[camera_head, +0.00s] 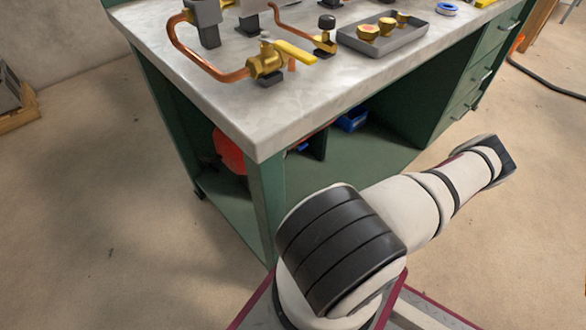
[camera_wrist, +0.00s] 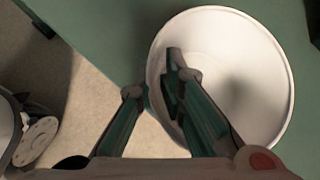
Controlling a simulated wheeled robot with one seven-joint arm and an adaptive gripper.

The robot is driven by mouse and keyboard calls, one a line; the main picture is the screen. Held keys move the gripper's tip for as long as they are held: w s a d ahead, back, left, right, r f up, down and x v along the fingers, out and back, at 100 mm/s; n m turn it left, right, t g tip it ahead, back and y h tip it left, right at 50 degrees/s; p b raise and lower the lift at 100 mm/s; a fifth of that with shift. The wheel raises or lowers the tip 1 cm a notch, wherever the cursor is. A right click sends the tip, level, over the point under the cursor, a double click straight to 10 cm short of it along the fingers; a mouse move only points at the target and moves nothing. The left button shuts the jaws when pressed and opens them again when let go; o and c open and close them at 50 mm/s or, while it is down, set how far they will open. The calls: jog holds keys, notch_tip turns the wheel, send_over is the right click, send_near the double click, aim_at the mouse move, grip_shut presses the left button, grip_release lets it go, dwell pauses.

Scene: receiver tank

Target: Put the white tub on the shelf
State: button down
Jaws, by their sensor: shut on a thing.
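The white tub (camera_wrist: 255,65) shows in the wrist view as a round, pale, open vessel seen from above. My gripper (camera_wrist: 152,88) is shut on the tub's left wall, with one finger outside the wall and the other reaching inside the rim. The tub lies over a green surface (camera_wrist: 95,30); I cannot tell whether it touches it. In the head view, the green lower shelf (camera_head: 370,155) shows under the workbench. The tub and my gripper are not visible in the head view.
The workbench (camera_head: 225,85) carries copper pipework with a yellow-handled valve (camera_head: 268,62) and a grey tray (camera_head: 385,38) of brass fittings. A red object (camera_head: 229,150) and a blue bin (camera_head: 352,119) sit beneath it. Green drawers (camera_head: 470,80) stand right. Floor is open at left.

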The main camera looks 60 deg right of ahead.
jog(key=w+d+b, duration=0.1)
jog(key=w+d, duration=0.1)
jog(key=w, duration=0.5)
jog(key=w+d+b, duration=0.1)
jog(key=w+b, duration=0.1)
jog(key=w, duration=0.6)
jog(key=w+d+b, duration=0.2)
jog(key=w, duration=0.6)
jog(key=shift+w+d, duration=0.15)
jog(key=shift+d, duration=0.15)
jog(key=shift+w+d+f+b, duration=0.1)
jog(key=shift+w+d+b, duration=0.1)
jog(key=shift+w, duration=0.4)
jog(key=shift+w+d+r+b, duration=0.1)
jog(key=shift+w+b, duration=0.15)
jog(key=shift+w, duration=0.3)
jog(key=shift+w+d+f+b, duration=0.1)
jog(key=shift+w+d+b, duration=0.1)
jog(key=shift+w, duration=0.4)
jog(key=shift+a, duration=0.1)
jog(key=shift+f, duration=0.1)
jog(key=c, duration=1.7)
grip_release()
jog(key=shift+o, duration=0.2)
jog(key=shift+s+r, duration=0.15)
jog(key=shift+r, duration=0.15)
jog(key=p+v, duration=0.4)
jog(key=v, duration=0.7)
jog(key=shift+s, duration=0.2)
